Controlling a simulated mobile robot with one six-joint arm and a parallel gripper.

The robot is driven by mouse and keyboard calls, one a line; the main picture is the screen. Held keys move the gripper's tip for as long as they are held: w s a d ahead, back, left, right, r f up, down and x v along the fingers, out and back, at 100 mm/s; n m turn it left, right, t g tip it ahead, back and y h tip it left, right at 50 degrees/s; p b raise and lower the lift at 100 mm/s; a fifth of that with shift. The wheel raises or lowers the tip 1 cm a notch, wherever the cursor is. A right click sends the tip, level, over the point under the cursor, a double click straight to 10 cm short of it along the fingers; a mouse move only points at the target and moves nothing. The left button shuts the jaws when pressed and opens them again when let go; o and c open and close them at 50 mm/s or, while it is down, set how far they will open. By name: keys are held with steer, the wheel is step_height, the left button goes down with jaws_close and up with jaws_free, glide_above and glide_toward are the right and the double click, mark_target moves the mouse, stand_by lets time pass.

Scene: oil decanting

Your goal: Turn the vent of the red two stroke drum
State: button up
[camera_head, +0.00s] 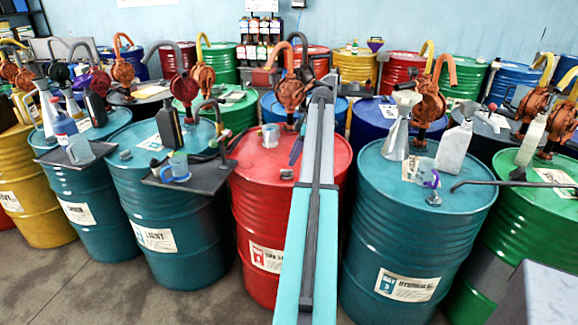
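The red drum (262,215) stands in the middle of the front row, its white label partly covered by my arm, so only part of the lettering shows. A small grey vent or cap (287,174) sits on the front left of its lid. A rusty orange hand pump (290,92) rises at the back of the lid. My arm reaches up across the right part of this drum. I cannot make out my gripper's fingers.
A clear cup (270,136) stands on the red lid. A dark tray (190,176) with a jug borders it on the left. Teal drums (165,215) (415,225) stand close on both sides. Funnels, bottles and pumps crowd the neighbouring lids. Bare floor (120,290) shows front left.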

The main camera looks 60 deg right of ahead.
mark_target(287, 170)
steer(key=shift+p+x, duration=0.45)
steer(key=shift+x, duration=2.35)
jaws_close()
